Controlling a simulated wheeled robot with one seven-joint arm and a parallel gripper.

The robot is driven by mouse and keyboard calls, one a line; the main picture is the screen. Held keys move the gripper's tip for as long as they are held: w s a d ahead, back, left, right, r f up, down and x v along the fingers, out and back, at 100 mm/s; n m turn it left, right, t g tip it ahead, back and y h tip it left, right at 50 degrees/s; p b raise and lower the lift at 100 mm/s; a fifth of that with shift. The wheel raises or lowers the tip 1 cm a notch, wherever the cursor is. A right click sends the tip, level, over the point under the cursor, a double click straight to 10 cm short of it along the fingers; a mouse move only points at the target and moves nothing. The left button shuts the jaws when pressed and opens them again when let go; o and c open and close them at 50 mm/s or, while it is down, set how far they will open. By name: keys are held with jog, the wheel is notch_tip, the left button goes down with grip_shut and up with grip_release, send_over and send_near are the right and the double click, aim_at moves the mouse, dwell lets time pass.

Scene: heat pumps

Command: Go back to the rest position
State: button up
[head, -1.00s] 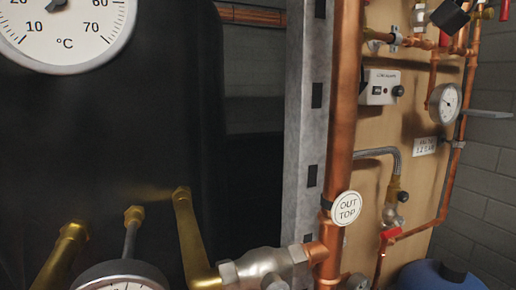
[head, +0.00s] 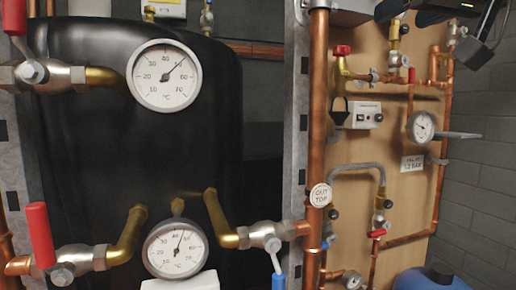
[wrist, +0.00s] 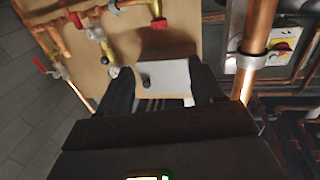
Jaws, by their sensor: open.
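My gripper (wrist: 160,92) shows in the wrist view with its two dark fingers spread apart and nothing held between them. Beyond the fingers is a white box (wrist: 165,76) with a dark knob, on a wooden panel. In the head view, dark parts that look like my arm or gripper cross the top right corner, in front of the upper panel. The fingertips cannot be made out clearly there. The wooden panel (head: 402,150) carries copper pipes, valves and a small white control box (head: 366,115).
A black tank (head: 110,150) with two dial thermometers (head: 164,76) fills the left. A thick copper pipe (head: 316,140) with an "OUT TOP" tag stands beside the panel. Red-handled valves (head: 40,235) stick out at left. A blue vessel (head: 430,280) is at bottom right, by a grey block wall.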

notch_tip(320, 180, down, 20)
jog(key=w+a+f+m+y, duration=0.1)
jog(key=w+m+y, duration=0.2)
jog(key=s+a+f+m+h, duration=0.15)
jog(key=s+f, duration=0.25)
jog(key=f, duration=0.5)
jog(key=s+f+m+h, duration=0.15)
jog(key=s+f, duration=0.35)
jog(key=f, duration=0.5)
jog(key=s+f+g+h, duration=0.1)
jog(key=s+f+h, duration=0.1)
jog(key=s+f, duration=1.4)
jog(key=s+d+r+n+g, duration=0.1)
jog(key=s+n, duration=0.3)
jog(key=s, duration=1.6)
jog(key=shift+s+d+n+g, duration=0.35)
jog(key=shift+d+n+g, duration=0.1)
jog(key=shift+g, duration=0.15)
jog(key=shift+c, duration=0.4)
